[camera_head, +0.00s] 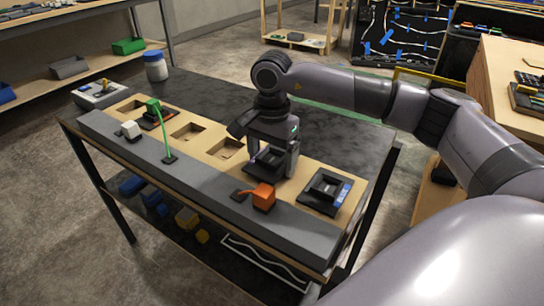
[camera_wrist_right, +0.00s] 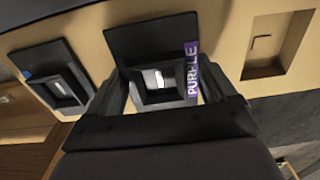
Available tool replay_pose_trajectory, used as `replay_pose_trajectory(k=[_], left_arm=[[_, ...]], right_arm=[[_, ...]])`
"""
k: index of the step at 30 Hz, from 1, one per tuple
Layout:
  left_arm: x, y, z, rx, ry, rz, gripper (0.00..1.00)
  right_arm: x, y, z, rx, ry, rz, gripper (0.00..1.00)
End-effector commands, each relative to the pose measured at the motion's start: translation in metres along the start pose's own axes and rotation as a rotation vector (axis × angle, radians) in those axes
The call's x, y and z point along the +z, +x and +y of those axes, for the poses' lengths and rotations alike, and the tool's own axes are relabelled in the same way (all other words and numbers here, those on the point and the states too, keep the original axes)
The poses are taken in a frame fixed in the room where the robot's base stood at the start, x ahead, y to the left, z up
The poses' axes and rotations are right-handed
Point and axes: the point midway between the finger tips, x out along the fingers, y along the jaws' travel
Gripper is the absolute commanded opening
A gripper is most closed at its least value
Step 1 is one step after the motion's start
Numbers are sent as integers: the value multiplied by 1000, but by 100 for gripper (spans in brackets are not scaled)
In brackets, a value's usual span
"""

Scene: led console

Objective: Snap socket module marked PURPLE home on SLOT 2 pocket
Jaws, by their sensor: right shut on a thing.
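The socket module marked PURPLE (camera_wrist_right: 160,90) is a black square block with a pale insert and a purple label (camera_wrist_right: 192,66). In the right wrist view it sits between the two fingers of my right gripper (camera_wrist_right: 168,100), which is shut on it. In the head view the right gripper (camera_head: 272,163) points down over the wooden board (camera_head: 305,178) with the module (camera_head: 266,161) at the board. Whether it is seated or just above the surface I cannot tell. The gripper covers any pocket there, and I can read no SLOT 2 marking. My left gripper is not in view.
A blue-labelled module (camera_head: 325,190) stands to the right on the board. Empty pockets (camera_head: 187,131) (camera_head: 226,148) lie to the left. An orange plug (camera_head: 262,196) is close in front of the gripper. A white plug (camera_head: 130,130) and a green plug (camera_head: 152,105) with cable stand farther left.

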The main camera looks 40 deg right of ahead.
Motion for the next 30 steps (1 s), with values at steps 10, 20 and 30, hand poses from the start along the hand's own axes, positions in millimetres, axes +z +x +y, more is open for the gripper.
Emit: replay_pose_trajectory(k=[10, 20, 30], left_arm=[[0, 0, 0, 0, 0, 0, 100], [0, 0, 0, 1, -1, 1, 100], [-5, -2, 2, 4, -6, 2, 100]], right_arm=[[1, 4, 1, 6, 0, -2, 100], [1, 6, 3, 15, -1, -2, 100], [1, -30, 0, 4, -1, 0, 100]])
